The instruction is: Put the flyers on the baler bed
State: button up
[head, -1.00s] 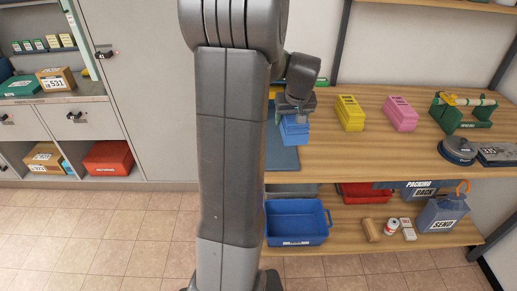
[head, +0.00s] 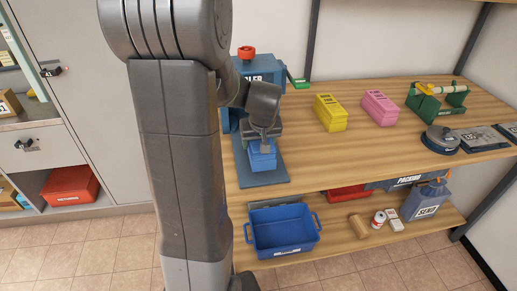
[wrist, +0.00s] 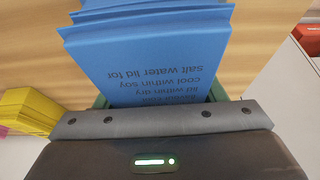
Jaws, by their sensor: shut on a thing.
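The blue flyers (head: 262,155) form a small stack with printed text, seen upside down in the wrist view (wrist: 150,55). My gripper (head: 262,137) is shut on them from above. In the head view they appear over the baler bed (head: 270,181), a flat slate-blue plate in front of the baler (head: 258,68). I cannot tell whether the flyers touch the bed. My arm hides part of the baler and the bed's left side.
A yellow stack (head: 330,113) and a pink stack (head: 380,108) stand to the right on the wooden bench, with a green rack (head: 437,102) and a grey round device (head: 441,138) beyond. A blue bin (head: 283,233) sits on the lower shelf.

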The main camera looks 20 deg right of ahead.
jog(key=shift+f, duration=1.55)
jog(key=o, duration=1.3)
jog(key=shift+c, duration=0.2)
jog(key=shift+s+r, duration=0.15)
jog(key=shift+r, duration=0.5)
jog(key=v, duration=1.1)
